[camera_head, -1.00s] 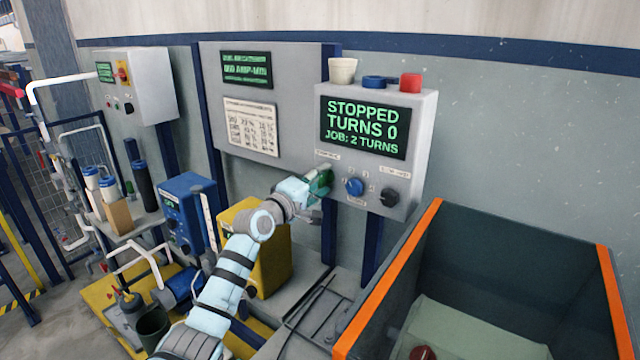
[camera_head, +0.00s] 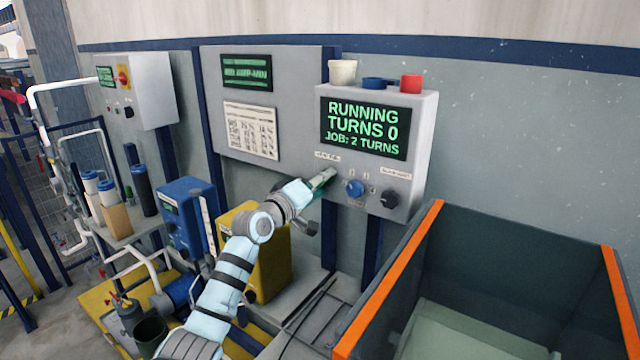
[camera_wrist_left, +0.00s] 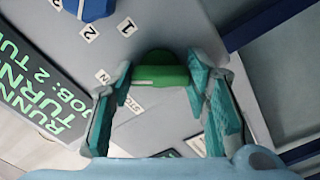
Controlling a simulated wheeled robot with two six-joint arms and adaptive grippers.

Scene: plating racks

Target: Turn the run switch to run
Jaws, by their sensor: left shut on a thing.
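The run switch is a green knob (camera_wrist_left: 160,72) on the front of the grey control box (camera_head: 428,125). My left gripper (camera_head: 322,182) is shut on this knob; in the left wrist view its teal fingers (camera_wrist_left: 163,88) lie on either side of it. Small printed labels sit beside the knob, one reading like STOP (camera_wrist_left: 133,104). The box's display (camera_head: 363,128) reads RUNNING, TURNS 0, JOB: 2 TURNS. In the head view the knob is mostly hidden by the fingers. My right gripper is not in view.
A blue knob (camera_head: 354,188) and a black knob (camera_head: 390,199) sit right of the switch. A dark bin with orange edges (camera_head: 390,280) stands at front right. A yellow box (camera_head: 272,262) and a blue unit (camera_head: 185,215) stand near my left arm.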

